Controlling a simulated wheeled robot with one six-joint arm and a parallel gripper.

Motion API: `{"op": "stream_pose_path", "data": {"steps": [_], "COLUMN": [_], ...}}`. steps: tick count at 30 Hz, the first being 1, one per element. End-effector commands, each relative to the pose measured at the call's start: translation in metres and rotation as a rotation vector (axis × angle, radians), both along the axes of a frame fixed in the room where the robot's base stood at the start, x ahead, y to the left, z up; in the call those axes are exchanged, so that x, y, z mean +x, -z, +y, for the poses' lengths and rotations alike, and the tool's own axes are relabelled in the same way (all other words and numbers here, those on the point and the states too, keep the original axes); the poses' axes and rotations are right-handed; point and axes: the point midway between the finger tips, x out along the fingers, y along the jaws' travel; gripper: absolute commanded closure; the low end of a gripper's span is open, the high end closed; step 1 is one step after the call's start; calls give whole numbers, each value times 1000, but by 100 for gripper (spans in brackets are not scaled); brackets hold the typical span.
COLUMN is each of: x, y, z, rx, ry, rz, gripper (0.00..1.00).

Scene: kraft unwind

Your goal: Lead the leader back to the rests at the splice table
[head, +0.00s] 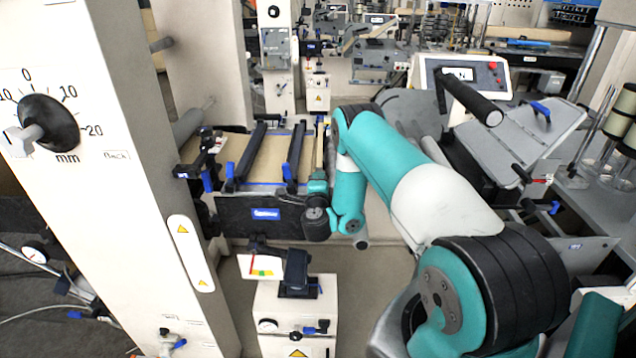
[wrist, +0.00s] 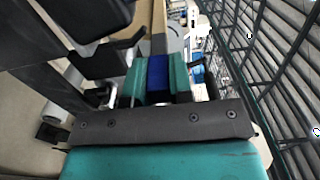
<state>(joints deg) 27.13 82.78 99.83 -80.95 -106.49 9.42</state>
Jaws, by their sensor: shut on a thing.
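My gripper (wrist: 158,82) shows in the wrist view with its teal fingers shut on a blue grip (wrist: 157,68). The grip sits at the near end of a narrow tan-grey bar (wrist: 158,25), which appears to be the leader's bar. In the head view my gripper (head: 318,183) is at the right end of the splice table, and the pale bar (head: 320,150) runs away from it. The splice table (head: 262,215) carries brown kraft web (head: 268,158) under two black bars (head: 296,152). I cannot clearly make out the rests.
A tall white machine column (head: 120,200) stands close on the left. A white cabinet with a gauge (head: 295,305) stands in front of the table. A control panel (head: 463,75) and a sloped grey tray (head: 520,140) are at right. The wrist view shows dark rails (wrist: 285,70) at right.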

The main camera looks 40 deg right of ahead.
Motion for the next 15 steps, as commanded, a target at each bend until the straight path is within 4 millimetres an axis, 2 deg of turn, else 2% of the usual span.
{"op": "stream_pose_path", "data": {"steps": [15], "x": [0], "y": [23], "z": [0], "rx": [-1], "ry": [0], "rz": [-1], "gripper": [100]}}
